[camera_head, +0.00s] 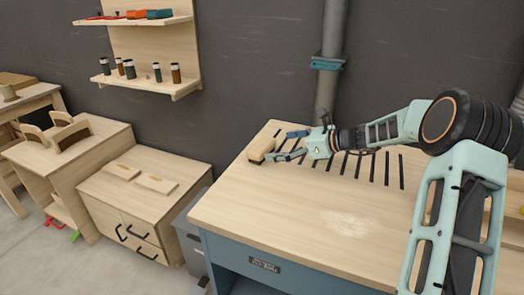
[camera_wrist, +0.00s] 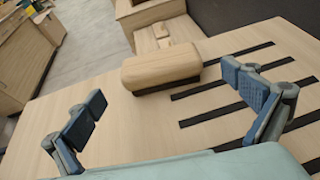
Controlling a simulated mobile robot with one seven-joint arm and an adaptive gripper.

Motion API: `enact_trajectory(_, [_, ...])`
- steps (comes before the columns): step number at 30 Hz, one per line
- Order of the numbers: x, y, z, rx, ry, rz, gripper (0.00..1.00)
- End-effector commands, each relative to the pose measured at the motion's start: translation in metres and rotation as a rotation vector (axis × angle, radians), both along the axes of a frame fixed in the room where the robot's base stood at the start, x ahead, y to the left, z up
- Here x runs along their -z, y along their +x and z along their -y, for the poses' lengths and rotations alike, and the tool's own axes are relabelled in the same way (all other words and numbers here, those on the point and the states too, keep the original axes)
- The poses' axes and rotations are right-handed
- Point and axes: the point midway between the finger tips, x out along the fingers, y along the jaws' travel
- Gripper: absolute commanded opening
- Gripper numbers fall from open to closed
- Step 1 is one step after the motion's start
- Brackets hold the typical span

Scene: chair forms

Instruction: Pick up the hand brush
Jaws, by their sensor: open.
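The hand brush (camera_head: 262,149) has a pale wooden body and lies near the far left edge of the slotted workbench top (camera_head: 240,205). In the wrist view the brush (camera_wrist: 160,68) shows a rounded wooden block with a dark underside, lying on the bench beside and partly over the dark slots. My gripper (camera_head: 283,145) is open and empty, just to the right of the brush in the head view. In the wrist view its two blue-padded fingers (camera_wrist: 168,107) are spread wide, with the brush beyond them, apart from both pads.
A low drawer cabinet (camera_head: 146,198) with flat wooden pieces stands left of the bench. A wall shelf (camera_head: 150,82) holds several small jars. A grey pipe (camera_head: 331,65) runs down the wall behind the bench. The bench's front area is clear except for a pale dusty patch (camera_head: 352,226).

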Motion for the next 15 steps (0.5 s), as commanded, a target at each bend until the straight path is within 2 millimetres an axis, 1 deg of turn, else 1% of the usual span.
enact_trajectory(1, [0.005,0.003,-0.008,-0.002,-0.001,-0.001,1.0])
enact_trajectory(2, [0.006,0.005,-0.01,-0.002,-0.001,-0.001,1.0])
enact_trajectory(8, [0.013,0.011,-0.022,-0.001,-0.004,0.0,1.0])
enact_trajectory(15, [0.029,0.025,-0.05,-0.002,-0.004,0.001,1.0])
